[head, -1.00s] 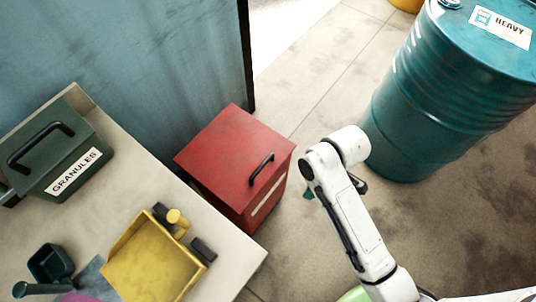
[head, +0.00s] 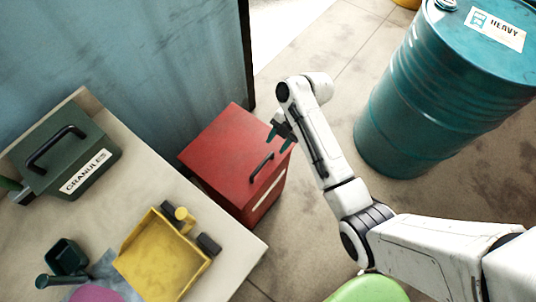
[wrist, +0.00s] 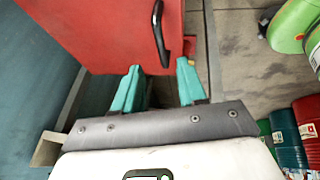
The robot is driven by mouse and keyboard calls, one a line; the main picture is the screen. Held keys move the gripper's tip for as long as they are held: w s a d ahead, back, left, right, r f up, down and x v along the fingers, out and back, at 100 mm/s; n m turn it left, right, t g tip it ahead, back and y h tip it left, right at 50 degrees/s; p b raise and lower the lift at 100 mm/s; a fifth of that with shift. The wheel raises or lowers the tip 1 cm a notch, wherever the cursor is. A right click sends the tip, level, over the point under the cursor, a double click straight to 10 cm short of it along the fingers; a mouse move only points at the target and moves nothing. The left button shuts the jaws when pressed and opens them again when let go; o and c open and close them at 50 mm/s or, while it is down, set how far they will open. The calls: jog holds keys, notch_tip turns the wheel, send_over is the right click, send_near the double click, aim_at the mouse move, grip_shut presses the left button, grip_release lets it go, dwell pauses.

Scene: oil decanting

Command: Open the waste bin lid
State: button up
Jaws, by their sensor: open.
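The red waste bin (head: 228,160) stands on the floor beside the table, with its lid (head: 225,140) shut. A black bar handle (head: 261,167) sits on the lid near its right edge. In the wrist view the red lid (wrist: 90,30) fills the upper left, and the handle (wrist: 159,35) lies just beyond my fingertips. My gripper (head: 278,138) is open and empty, with teal fingers, over the lid's right side near the handle and apart from it. The open fingers (wrist: 158,66) also show in the wrist view, either side of the handle's line.
The table (head: 235,262) at left holds a green granules box (head: 65,150), a yellow dustpan (head: 160,255) and a dark scoop (head: 66,257). A teal drum (head: 430,100) stands at right. A blue wall panel (head: 120,60) is behind the bin. Floor between bin and drum is clear.

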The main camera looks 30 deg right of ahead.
aim_at(266, 160)
jog(key=x, duration=0.8)
jog(key=shift+f, duration=0.2)
jog(key=shift+c, duration=0.3)
grip_shut()
